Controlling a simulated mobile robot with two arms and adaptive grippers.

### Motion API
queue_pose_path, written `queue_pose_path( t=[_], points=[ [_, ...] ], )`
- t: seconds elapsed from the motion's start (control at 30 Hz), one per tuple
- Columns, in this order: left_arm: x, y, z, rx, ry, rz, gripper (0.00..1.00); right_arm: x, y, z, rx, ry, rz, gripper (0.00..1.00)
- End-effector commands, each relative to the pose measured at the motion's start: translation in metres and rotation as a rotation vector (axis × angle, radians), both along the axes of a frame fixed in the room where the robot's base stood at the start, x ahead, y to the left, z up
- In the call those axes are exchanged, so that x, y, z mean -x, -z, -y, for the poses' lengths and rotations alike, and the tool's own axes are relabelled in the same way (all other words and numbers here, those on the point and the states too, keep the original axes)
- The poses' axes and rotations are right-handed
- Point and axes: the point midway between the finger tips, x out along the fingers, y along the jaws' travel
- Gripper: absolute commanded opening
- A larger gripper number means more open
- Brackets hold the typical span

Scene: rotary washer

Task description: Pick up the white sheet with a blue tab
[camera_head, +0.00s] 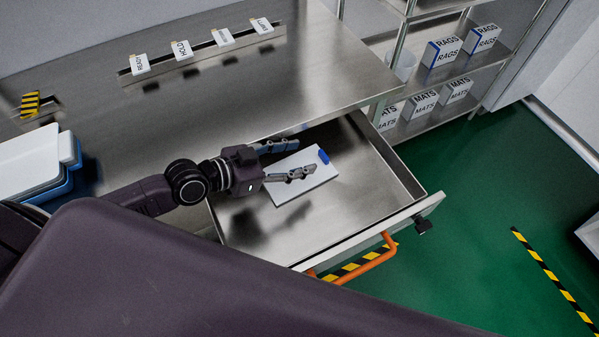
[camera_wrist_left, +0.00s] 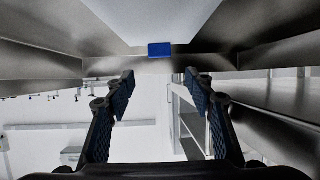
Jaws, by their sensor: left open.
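The white sheet (camera_head: 312,185) lies in an open metal drawer (camera_head: 252,222). Its blue tab (camera_head: 324,156) is at the end away from my arm. My left gripper (camera_head: 302,158) is open and empty at the sheet. In the head view one finger crosses over the sheet and the other is by its upper edge, short of the tab. The left wrist view shows the white sheet (camera_wrist_left: 150,18) at the top, with the blue tab (camera_wrist_left: 159,50) centred ahead of the two spread fingers (camera_wrist_left: 160,82). The exact gap to the sheet is unclear. My right gripper is out of view.
The drawer walls surround the sheet, with an orange handle (camera_head: 372,262) on the front. The steel counter (camera_head: 300,85) overhangs the back of the drawer. Labelled cards (camera_head: 182,50) stand on the counter. A blue-white container (camera_head: 40,165) is at left. Shelves (camera_head: 440,95) hold boxes.

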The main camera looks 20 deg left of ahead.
Motion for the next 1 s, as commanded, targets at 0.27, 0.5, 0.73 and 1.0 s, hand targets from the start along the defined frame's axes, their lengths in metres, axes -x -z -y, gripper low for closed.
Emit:
queue_pose_path(
  t=[0.27,0.5,0.73,1.0],
  points=[
    [-0.011,0.020,0.009,-0.001,-0.001,0.002,0.49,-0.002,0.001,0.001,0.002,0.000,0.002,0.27],
    [-0.028,0.027,0.023,0.002,-0.002,0.004,0.49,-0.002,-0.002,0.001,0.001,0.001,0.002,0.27],
    [-0.049,0.039,0.042,0.000,-0.001,0.001,0.49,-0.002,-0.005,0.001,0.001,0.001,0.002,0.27],
    [-0.053,0.043,0.045,-0.003,0.000,0.001,0.49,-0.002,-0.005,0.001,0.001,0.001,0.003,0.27]
  ],
)
